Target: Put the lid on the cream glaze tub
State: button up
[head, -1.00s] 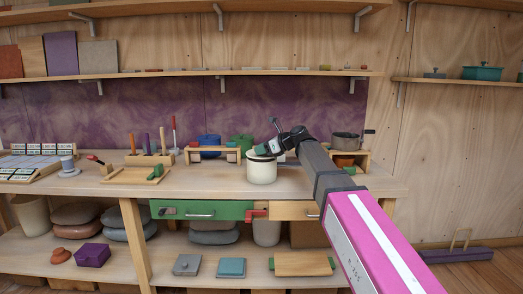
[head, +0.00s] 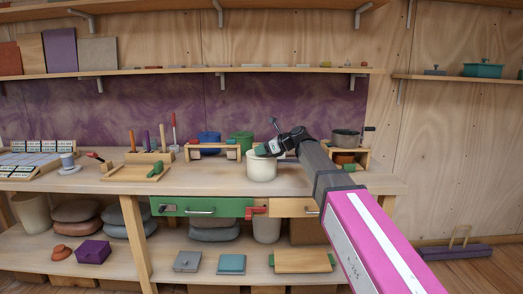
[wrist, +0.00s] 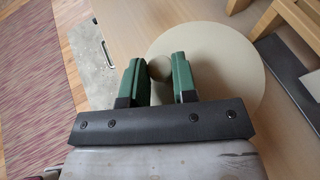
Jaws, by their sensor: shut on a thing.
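The cream tub (head: 262,170) stands upright on the workbench, in front of the small wooden rack. My gripper (head: 265,149) is right above its top. In the wrist view my gripper (wrist: 158,70) has its green fingers on either side of a small round knob and is shut on it. The knob belongs to the pale round lid (wrist: 228,70), which spreads out beneath the fingers. In the head view the lid lies at the tub's mouth with no dark gap showing. Whether it is fully seated is hard to tell. The tub's inside is hidden.
Blue (head: 209,141) and green (head: 241,141) tubs stand behind, near the wooden rack (head: 212,150). A grey pot (head: 345,138) sits on a stand at the right. Below is a green drawer (head: 200,207).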

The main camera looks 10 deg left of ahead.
jog(key=o, duration=1)
jog(key=v, duration=1)
jog(key=shift+d+r, duration=0.15)
jog(key=shift+d, duration=0.25)
jog(key=shift+s, duration=0.1)
